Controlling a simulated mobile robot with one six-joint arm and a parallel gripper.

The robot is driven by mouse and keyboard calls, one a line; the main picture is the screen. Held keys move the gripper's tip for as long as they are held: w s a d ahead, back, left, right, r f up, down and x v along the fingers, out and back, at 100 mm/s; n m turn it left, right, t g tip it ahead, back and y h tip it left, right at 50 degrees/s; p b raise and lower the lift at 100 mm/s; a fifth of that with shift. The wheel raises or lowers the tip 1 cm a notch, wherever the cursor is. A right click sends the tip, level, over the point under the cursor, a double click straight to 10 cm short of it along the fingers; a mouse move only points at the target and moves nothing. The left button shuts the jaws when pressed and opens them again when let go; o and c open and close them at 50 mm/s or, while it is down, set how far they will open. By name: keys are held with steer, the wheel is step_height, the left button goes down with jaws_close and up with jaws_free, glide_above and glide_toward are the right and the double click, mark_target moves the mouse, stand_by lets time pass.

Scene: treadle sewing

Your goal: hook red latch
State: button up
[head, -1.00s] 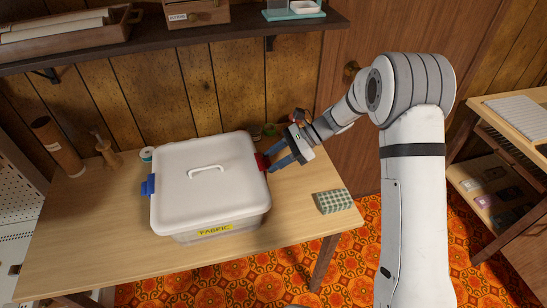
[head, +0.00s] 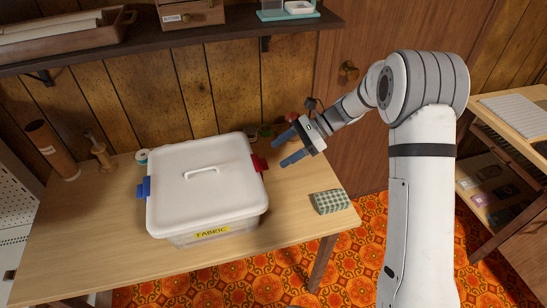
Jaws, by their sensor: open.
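The red latch (head: 259,163) is on the right side of the white lidded box (head: 205,190), which stands on the table and bears a yellow "FABRIC" label. The latch lies against the box's side near the lid's edge; I cannot tell from this view whether it is hooked. A blue latch (head: 144,188) is on the box's left side. My gripper (head: 281,150) is open and empty, to the right of the red latch and apart from it, with its blue fingers pointing left.
A green checked block (head: 331,201) lies on the table (head: 110,235) at the front right. Small spools (head: 265,131) stand behind the box near my gripper. A shelf (head: 200,38) hangs above the table's back. Brown tubes and a wooden stand (head: 103,152) are at the back left.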

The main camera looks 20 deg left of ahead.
steer(key=shift+v, duration=1.6)
steer(key=s+d+r+n+t+h, duration=0.3)
steer(key=s+d, duration=0.4)
steer(key=d, duration=0.1)
steer(key=s+d+r+n+t+h, duration=0.3)
steer(key=s+d+n, duration=0.1)
steer(key=s+d, duration=0.4)
steer(key=s+d+r+n+t+h, duration=0.3)
steer(key=s+d+n+h, duration=0.1)
steer(key=s+d, duration=0.4)
steer(key=shift+d, duration=1.2)
steer(key=shift+s, duration=0.1)
